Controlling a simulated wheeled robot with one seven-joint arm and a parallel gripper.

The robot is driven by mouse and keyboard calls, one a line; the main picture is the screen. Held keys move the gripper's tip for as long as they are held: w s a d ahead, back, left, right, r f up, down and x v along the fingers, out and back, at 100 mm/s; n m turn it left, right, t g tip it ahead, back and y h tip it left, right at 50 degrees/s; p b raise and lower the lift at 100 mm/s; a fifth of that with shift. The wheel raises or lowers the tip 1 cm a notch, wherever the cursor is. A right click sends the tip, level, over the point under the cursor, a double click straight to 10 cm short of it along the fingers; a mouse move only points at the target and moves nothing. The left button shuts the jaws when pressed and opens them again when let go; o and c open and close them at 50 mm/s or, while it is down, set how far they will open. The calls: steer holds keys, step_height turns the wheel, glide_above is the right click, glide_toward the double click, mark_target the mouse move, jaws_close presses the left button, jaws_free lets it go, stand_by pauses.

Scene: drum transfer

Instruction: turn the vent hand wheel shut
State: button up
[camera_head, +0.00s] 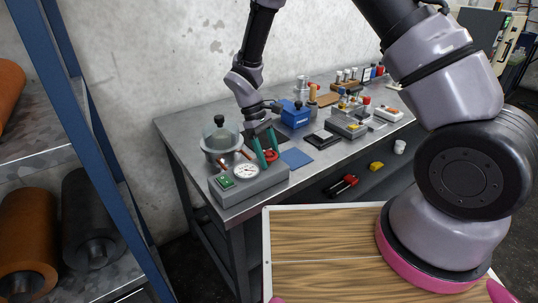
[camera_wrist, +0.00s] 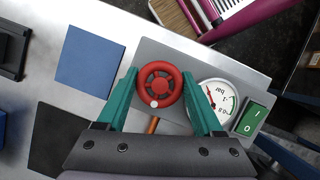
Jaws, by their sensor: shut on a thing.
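The red vent hand wheel (camera_wrist: 160,84) is a spoked ring with a pale knob on its rim, mounted on a grey box (camera_wrist: 185,55). It also shows in the head view (camera_head: 271,155) at the box's right end. My gripper (camera_wrist: 160,90) reaches down over the box, its two teal fingers on either side of the wheel, shut on its rim. In the head view, my gripper (camera_head: 265,152) hides part of the wheel. A white pressure gauge (camera_wrist: 214,99) and a green switch (camera_wrist: 249,118) marked I and O sit on the same box.
A blue mat (camera_head: 296,158) and a dark tray (camera_head: 321,139) lie to the right. Several tools and a blue box (camera_head: 294,114) stand farther along. A blue shelf post (camera_head: 75,90) rises at left.

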steer(key=shift+m, duration=0.4)
steer(key=o, duration=1.4)
steer(key=shift+c, duration=0.2)
